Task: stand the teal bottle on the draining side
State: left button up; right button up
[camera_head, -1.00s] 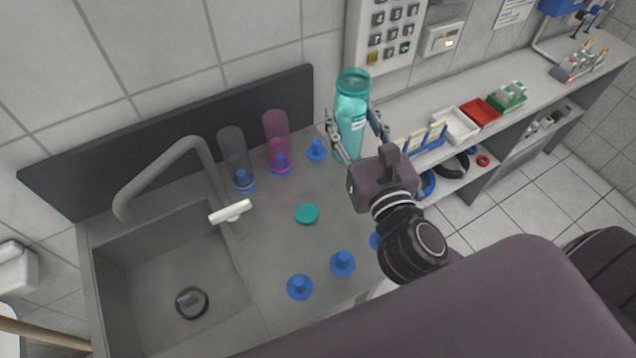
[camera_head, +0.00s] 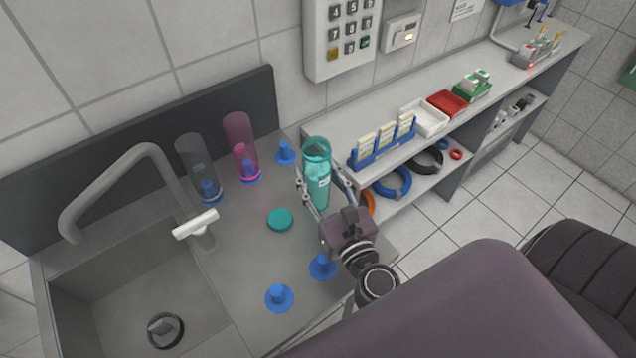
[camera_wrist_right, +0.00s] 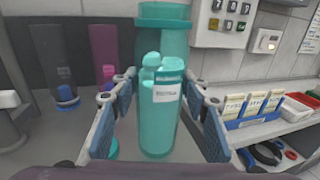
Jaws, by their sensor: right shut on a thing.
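The teal bottle (camera_head: 317,170) is upright and open-topped, with a white label, at the right side of the draining surface (camera_head: 245,262). My right gripper (camera_head: 322,188) is shut on it, one finger on each side. In the right wrist view the bottle (camera_wrist_right: 160,110) stands between the fingers (camera_wrist_right: 160,112). Whether its base touches the surface I cannot tell. A teal round cap (camera_head: 280,219) lies on the draining surface to the left of the bottle. My left gripper is not in view.
Blue pegs stand around the surface, one (camera_head: 285,153) behind the bottle and one (camera_head: 279,297) in front. A grey tube (camera_head: 196,165) and a pink tube (camera_head: 240,145) stand at the back. The sink (camera_head: 130,300) and faucet (camera_head: 125,170) are left; a shelf (camera_head: 330,118) is right.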

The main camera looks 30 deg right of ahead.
jog(key=shift+f, duration=1.15)
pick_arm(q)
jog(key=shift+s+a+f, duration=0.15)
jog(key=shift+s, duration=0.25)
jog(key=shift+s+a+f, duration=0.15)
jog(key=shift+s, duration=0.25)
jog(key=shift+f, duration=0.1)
pick_arm(e)
jog(key=shift+f, duration=0.1)
jog(key=shift+f+b, duration=0.15)
jog(key=shift+b, duration=0.2)
jog(key=o, duration=1.3)
jog(key=shift+c, duration=0.2)
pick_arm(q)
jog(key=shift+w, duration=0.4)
